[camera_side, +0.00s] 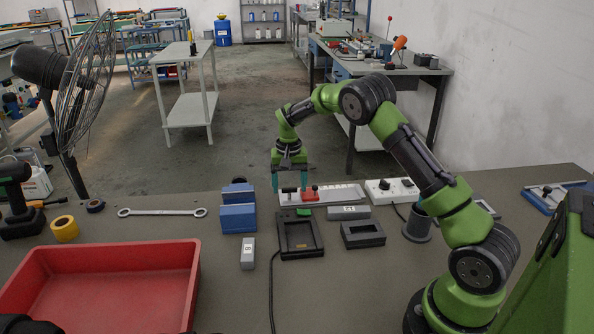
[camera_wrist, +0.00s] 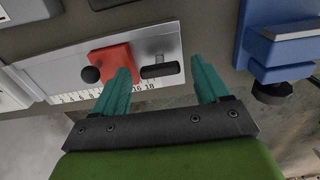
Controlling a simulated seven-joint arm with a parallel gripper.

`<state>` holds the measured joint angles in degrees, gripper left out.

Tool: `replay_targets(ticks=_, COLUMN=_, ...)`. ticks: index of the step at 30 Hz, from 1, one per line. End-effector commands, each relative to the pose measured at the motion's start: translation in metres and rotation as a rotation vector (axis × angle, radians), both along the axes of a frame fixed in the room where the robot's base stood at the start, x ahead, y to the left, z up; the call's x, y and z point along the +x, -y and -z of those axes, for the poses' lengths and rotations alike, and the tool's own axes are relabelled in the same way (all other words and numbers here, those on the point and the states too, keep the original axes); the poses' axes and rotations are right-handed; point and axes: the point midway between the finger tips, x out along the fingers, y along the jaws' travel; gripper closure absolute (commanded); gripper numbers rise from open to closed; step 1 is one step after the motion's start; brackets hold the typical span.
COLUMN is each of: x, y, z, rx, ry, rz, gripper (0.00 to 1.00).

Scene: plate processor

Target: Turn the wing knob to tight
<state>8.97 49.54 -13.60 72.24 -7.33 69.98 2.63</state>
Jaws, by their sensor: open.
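The dark wing knob (camera_wrist: 160,71) stands on a pale scaled rail (camera_wrist: 62,76), beside a red block (camera_wrist: 113,58) with a black ball knob (camera_wrist: 90,74). Its bar lies roughly along the rail's length, with a grey stud beside it. My gripper (camera_wrist: 160,66) is open, with one teal finger on each side of the wing knob in the wrist view. The left finger overlaps the red block's edge there. In the side view my gripper (camera_side: 290,188) points down at the rail's left end. I cannot tell whether the fingers touch anything.
A blue vise-like block (camera_side: 238,212) stands left of the rail. A red tray (camera_side: 110,290) fills the front left.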

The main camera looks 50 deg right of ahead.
Motion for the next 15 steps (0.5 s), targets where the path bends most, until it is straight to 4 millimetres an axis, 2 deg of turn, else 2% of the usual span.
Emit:
replay_targets(ticks=5, x=0.0, y=0.0, z=-0.005, rx=0.001, ry=0.001, rz=0.0, gripper=0.26)
replay_targets(ticks=8, x=0.001, y=0.0, z=-0.017, rx=0.0, ry=0.003, rz=0.0, gripper=0.26)
replay_targets(ticks=15, x=0.001, y=0.0, z=-0.072, rx=-0.001, ry=0.006, rz=-0.002, gripper=0.26)
